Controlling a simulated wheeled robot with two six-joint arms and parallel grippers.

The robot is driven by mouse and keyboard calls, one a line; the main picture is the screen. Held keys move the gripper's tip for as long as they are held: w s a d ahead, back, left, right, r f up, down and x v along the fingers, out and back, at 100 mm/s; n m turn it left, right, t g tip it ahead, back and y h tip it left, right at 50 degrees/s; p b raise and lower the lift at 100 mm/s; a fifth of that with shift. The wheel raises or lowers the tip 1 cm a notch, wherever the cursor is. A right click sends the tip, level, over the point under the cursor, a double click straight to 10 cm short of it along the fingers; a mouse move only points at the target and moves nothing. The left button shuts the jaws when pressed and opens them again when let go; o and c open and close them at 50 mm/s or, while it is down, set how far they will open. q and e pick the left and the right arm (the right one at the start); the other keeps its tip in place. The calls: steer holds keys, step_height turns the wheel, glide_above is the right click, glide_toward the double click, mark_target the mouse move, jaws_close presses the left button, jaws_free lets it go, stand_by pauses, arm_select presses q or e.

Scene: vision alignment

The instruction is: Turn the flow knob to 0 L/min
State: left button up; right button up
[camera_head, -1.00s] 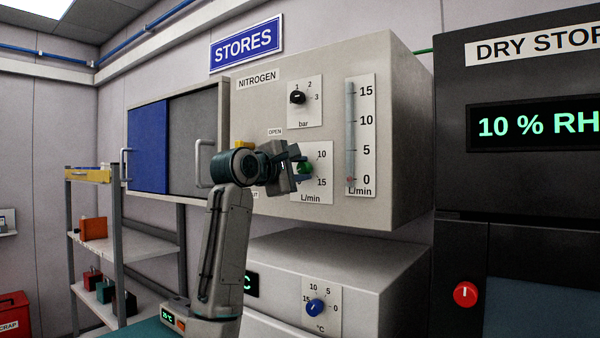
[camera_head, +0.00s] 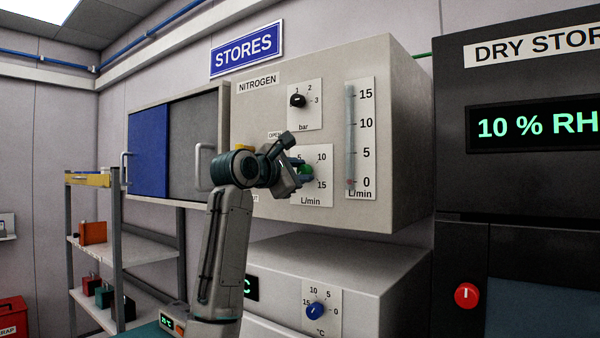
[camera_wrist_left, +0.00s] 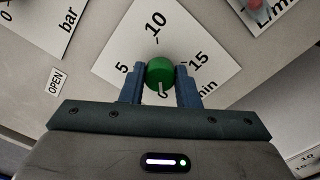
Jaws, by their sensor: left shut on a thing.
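The green flow knob (camera_head: 306,170) sits on a white dial plate (camera_head: 325,192) on the nitrogen panel, with 5, 10 and 15 readable. In the wrist view the knob (camera_wrist_left: 160,72) has a white mark that points down towards my gripper's palm, away from the 10. My left gripper (camera_head: 301,168) is shut on the knob, with one blue finger on each side; it also shows in the wrist view (camera_wrist_left: 160,86). The flow tube (camera_head: 350,130) has its red float at the 0 mark. My right gripper is not in view.
A black bar knob (camera_head: 298,100) is above the flow dial. Below the panel is a blue °C knob (camera_head: 315,310). A red knob (camera_head: 466,295) is on the dark dry-store cabinet at right. A cupboard handle (camera_head: 200,165) stands out left of my wrist.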

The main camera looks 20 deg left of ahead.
arm_select(q)
steer(key=shift+w+f, duration=0.1)
steer(key=shift+f, duration=0.1)
steer(key=o, duration=1)
steer(key=shift+r, duration=0.1)
steer(key=shift+c, duration=0.2)
steer(key=shift+s+a+b, duration=0.2)
steer(key=shift+s+b, duration=0.25)
steer(key=shift+s, duration=0.15)
steer(key=b+v, duration=0.4)
steer(key=v, duration=0.5)
steer(key=shift+s+b, duration=0.3)
steer(key=shift+b, duration=0.1)
steer(key=shift+a, duration=0.1)
